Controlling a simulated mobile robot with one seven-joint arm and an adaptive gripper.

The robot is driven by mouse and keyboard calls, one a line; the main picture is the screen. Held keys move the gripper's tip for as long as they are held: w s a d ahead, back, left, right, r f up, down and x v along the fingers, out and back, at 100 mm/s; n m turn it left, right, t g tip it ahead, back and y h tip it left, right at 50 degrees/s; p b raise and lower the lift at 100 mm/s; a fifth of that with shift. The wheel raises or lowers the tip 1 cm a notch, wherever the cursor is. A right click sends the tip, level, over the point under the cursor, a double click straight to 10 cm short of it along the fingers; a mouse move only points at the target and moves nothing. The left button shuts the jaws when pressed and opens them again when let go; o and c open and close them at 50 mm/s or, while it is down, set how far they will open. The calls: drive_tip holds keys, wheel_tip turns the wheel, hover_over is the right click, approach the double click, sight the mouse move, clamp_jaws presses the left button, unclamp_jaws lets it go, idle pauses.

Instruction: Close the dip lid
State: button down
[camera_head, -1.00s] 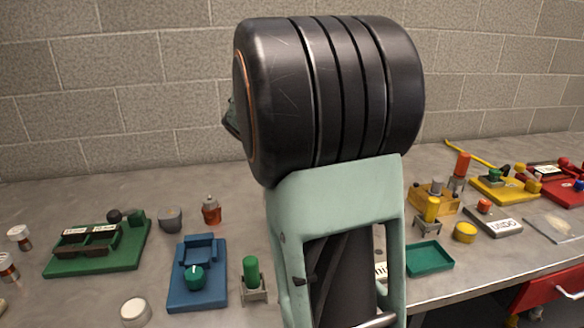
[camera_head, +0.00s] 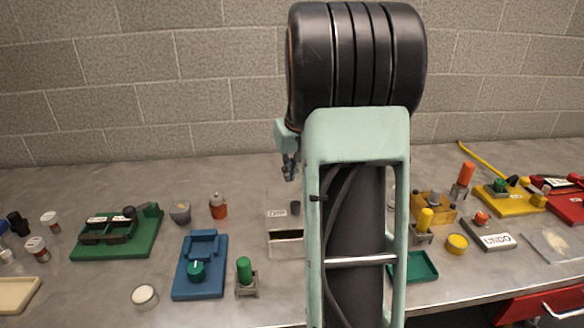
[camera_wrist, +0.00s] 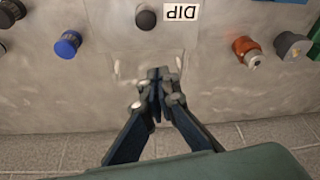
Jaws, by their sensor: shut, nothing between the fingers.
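A pale box-like unit (camera_head: 285,247) with a small label stands on the bench just left of my arm, partly hidden by it; a dark gap shows across it. In the wrist view a white label reading DIP (camera_wrist: 181,12) appears upside down beside a black knob (camera_wrist: 146,18). I cannot tell for certain which part is the lid or how far open it is. My gripper (camera_head: 290,172) hangs above the rear of the bench, behind the pale unit. In the wrist view my gripper (camera_wrist: 160,76) is shut and empty, its fingertips apart from the label and knob.
A blue unit with a green knob (camera_head: 196,271) and a green push-button (camera_head: 244,271) stand to the left. A teal tray (camera_head: 419,267) and a yellow box (camera_head: 433,207) are to the right. A block wall (camera_head: 150,80) rises behind. Bare bench lies between items.

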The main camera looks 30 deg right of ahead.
sight(288, 200)
drive_tip(key=x, duration=0.5)
drive_tip(key=shift+f, duration=0.4)
drive_tip(key=s, duration=0.3)
drive_tip(key=shift+s+a+r+p, duration=0.15)
drive_tip(key=shift+a+r+p, duration=0.15)
drive_tip(key=shift+s+f, duration=0.1)
drive_tip(key=shift+s, duration=0.2)
